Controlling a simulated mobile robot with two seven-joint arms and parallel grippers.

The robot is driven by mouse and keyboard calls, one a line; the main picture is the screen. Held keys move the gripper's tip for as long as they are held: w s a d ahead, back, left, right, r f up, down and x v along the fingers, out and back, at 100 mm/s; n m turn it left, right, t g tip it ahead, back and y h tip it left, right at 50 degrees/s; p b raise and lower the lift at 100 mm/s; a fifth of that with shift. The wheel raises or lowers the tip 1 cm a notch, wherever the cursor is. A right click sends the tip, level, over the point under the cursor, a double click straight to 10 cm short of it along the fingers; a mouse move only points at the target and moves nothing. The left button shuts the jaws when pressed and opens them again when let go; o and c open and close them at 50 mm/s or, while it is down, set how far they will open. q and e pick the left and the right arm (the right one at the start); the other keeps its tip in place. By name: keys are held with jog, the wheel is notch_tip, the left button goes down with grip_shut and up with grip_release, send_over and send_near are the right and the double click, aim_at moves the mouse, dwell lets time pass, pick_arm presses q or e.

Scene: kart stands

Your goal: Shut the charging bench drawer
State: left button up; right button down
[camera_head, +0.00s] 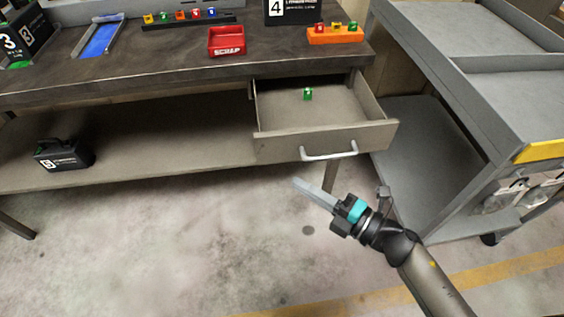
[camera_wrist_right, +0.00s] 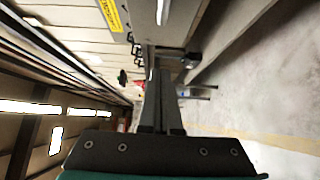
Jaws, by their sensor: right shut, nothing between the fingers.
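The charging bench drawer (camera_head: 285,142) stands pulled out under the right part of the bench (camera_head: 150,69). It has a light bar handle (camera_head: 329,152) on its front. A small green item (camera_head: 308,94) lies inside the drawer. My right gripper (camera_head: 298,183) is shut and empty, in front of and below the drawer front, a little left of the handle in the head view. The fingers of my right gripper (camera_wrist_right: 159,75) also show shut in the right wrist view. I see no contact between gripper and drawer. My left gripper is not in view.
A red scrap bin (camera_head: 227,41) and an orange holder (camera_head: 335,36) with small coloured items stand on the bench top. A black case (camera_head: 64,154) sits on the lower shelf. A grey cart (camera_head: 478,110) stands close on the right. The floor in front is clear.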

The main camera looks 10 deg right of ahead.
aim_at(268, 153)
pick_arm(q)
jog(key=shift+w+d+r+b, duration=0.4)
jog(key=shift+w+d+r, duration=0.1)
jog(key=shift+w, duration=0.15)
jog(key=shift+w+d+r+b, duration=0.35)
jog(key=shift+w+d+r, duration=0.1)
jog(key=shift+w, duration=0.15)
pick_arm(e)
jog(key=shift+w+a, duration=0.6)
jog(key=shift+w, duration=0.6)
jog(key=shift+w+a, duration=0.6)
jog(key=shift+w, duration=0.65)
jog(key=shift+w+a, duration=0.6)
jog(key=shift+w, duration=0.6)
